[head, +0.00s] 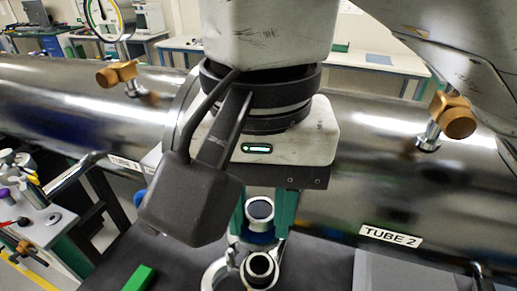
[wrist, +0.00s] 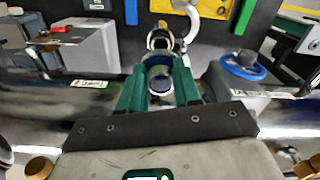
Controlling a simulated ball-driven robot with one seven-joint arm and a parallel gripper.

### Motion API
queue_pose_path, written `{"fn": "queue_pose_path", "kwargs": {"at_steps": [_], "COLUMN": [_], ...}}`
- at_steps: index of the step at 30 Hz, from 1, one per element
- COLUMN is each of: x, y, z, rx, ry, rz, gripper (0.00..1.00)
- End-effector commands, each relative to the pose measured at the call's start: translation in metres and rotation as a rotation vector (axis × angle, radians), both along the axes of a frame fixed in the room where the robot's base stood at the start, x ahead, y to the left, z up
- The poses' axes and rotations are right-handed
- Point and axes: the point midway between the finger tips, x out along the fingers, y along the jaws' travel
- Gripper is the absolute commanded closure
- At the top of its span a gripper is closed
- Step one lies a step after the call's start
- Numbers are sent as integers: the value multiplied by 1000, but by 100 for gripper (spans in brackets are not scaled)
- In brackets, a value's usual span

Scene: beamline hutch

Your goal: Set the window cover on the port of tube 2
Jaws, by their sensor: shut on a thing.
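My gripper (head: 259,226) points down in front of the steel tubes, its green fingers shut on a small round cover with a dark rim and pale face, the window cover (head: 260,208). The cover also shows between the fingers in the wrist view (wrist: 160,80). Just below it in the head view is a round port with a silver ring (head: 260,268); in the wrist view this port (wrist: 159,41) lies just beyond the fingertips. The cover appears apart from the port; the exact gap is unclear. The TUBE 2 label (head: 391,235) is on the right tube.
An open silver clamp (wrist: 190,22) curves beside the port. A blue handwheel (wrist: 245,66) is on a grey box at right in the wrist view. A green block (head: 139,278) lies on the dark surface. Brass knobs (head: 455,116) stand on the tubes.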

Motion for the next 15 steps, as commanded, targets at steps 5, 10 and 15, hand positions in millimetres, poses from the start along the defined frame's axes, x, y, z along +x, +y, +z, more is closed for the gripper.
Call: {"fn": "queue_pose_path", "kwargs": {"at_steps": [5, 10, 15], "x": [0, 0, 0], "y": [0, 0, 0], "z": [-3, -12, -27], "rx": [0, 0, 0], "ry": [0, 1, 1], "rz": [0, 0, 0], "gripper": [98, 98, 98]}}
